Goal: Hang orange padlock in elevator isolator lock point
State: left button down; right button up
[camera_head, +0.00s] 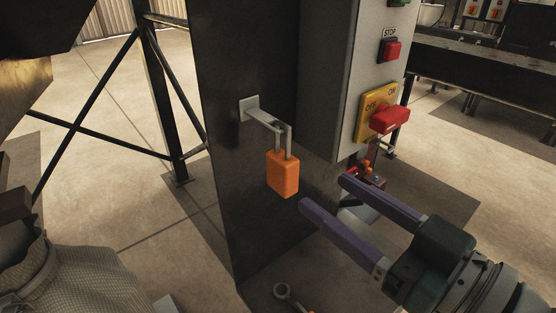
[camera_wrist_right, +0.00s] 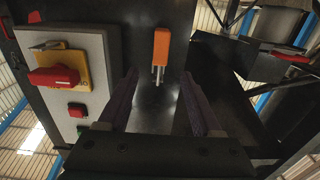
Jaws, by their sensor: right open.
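The orange padlock (camera_head: 283,173) hangs by its grey shackle from a light metal bracket (camera_head: 262,117) on a dark upright panel. It also shows in the right wrist view (camera_wrist_right: 161,46), ahead of the fingers. The isolator, a yellow plate (camera_head: 369,102) with a red handle (camera_head: 390,118), is on the grey box to the right; it also shows in the right wrist view (camera_wrist_right: 76,70), with a small metal piece (camera_wrist_right: 46,45) at its edge. My right gripper (camera_head: 324,191) is open and empty, its purple fingers pointing toward the padlock from the lower right, apart from it. My left gripper is not discernible.
The grey control box (camera_head: 368,45) carries a red stop button (camera_head: 391,50) above the isolator. Small red and orange items (camera_head: 370,175) sit below it, partly behind my right finger. A metal ring-ended tool (camera_head: 282,291) lies low in front. A dark bench (camera_head: 480,62) stands behind at right.

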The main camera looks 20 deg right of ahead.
aim_at(294, 169)
jog(key=x, duration=1)
jog(key=shift+b, duration=0.4)
jog(key=shift+c, duration=0.2)
grip_shut()
dwell(0.4)
